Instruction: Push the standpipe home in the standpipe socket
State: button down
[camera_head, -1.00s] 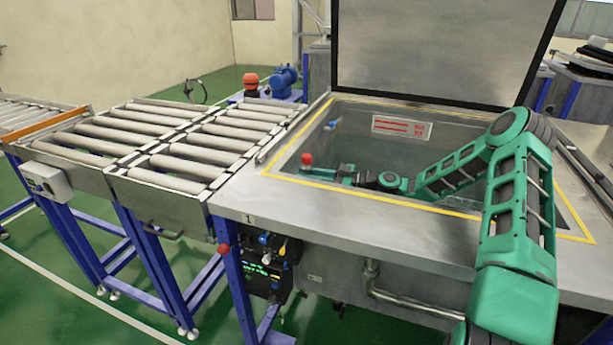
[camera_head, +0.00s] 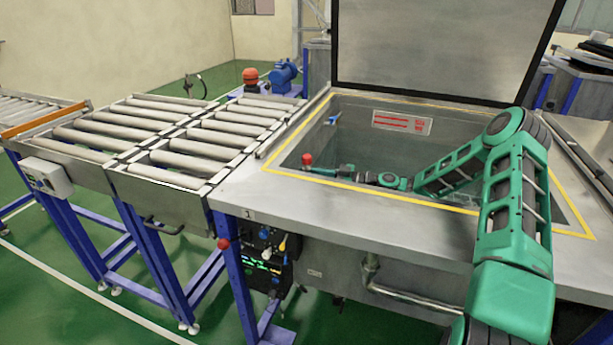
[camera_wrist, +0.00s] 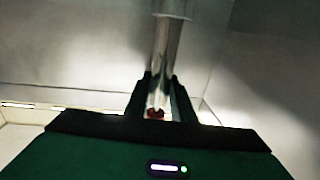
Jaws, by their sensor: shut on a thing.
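The standpipe (camera_wrist: 166,50) is a shiny metal tube in the wrist view. It runs from between my fingers towards the top of the picture. A red knob (camera_head: 307,159) shows at my gripper in the head view, near the tank's left side; a red part (camera_wrist: 155,113) also shows between the fingers in the wrist view. My gripper (camera_wrist: 159,98) is shut on the standpipe at its red-topped end. A wider metal collar (camera_wrist: 172,9) surrounds the pipe at the top of the wrist view. I cannot tell whether it is the socket or how deep the pipe sits.
The open tank has a yellow-lined rim (camera_head: 400,197) around my arm, with its lid (camera_head: 440,45) raised behind. A red-lettered label (camera_head: 402,122) is on the far wall. A roller conveyor (camera_head: 165,140) stands to the left.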

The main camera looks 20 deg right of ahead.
jog(key=c, duration=1.4)
grip_release()
jog(key=shift+c, duration=0.2)
jog(key=shift+f, duration=0.1)
jog(key=v, duration=1)
jog(key=shift+s+d, duration=0.15)
jog(key=shift+d, duration=0.2)
jog(key=shift+d, duration=0.1)
